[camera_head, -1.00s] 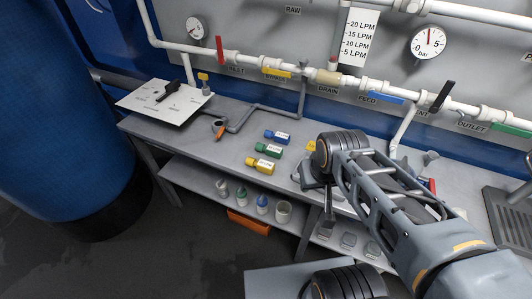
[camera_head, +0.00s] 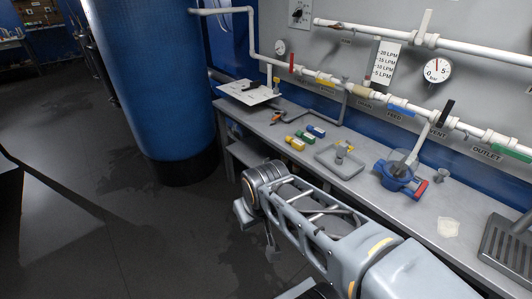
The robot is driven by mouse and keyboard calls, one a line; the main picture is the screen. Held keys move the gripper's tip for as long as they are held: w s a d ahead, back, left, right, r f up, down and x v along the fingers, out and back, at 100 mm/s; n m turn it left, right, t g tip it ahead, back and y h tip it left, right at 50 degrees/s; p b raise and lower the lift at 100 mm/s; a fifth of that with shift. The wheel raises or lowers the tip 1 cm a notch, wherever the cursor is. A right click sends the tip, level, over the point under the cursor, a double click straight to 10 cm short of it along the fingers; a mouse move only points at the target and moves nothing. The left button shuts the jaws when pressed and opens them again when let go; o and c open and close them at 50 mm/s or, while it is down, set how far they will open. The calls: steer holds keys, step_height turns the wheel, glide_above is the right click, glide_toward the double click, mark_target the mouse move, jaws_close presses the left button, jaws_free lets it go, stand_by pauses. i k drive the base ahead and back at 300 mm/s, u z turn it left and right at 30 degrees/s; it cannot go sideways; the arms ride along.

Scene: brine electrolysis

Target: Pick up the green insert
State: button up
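The green insert (camera_head: 305,137) lies on the grey bench, in a short row between a blue insert (camera_head: 316,130) and a yellow insert (camera_head: 296,144). It is small in the head view and looks unobstructed. My arm crosses the lower middle of the view, in front of the bench and apart from the inserts. A small grey end part, perhaps my gripper (camera_head: 272,248), hangs below the arm over the dark floor. Its fingers are not clear, so I cannot tell whether it is open or shut.
The bench (camera_head: 400,205) also bears a grey tray (camera_head: 340,160), a blue device with a red part (camera_head: 400,176), a white sheet (camera_head: 262,93) and a pale patch (camera_head: 448,228). A large blue tank (camera_head: 160,80) stands left. Pipes run behind. The floor left is clear.

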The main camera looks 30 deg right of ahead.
mark_target(308, 139)
steer(key=u, duration=0.5)
steer(key=i, duration=1.85)
steer(key=z, duration=1.45)
steer(key=i, duration=0.9)
steer(key=z, duration=1.2)
steer(key=i, duration=0.2)
steer(key=z, duration=0.15)
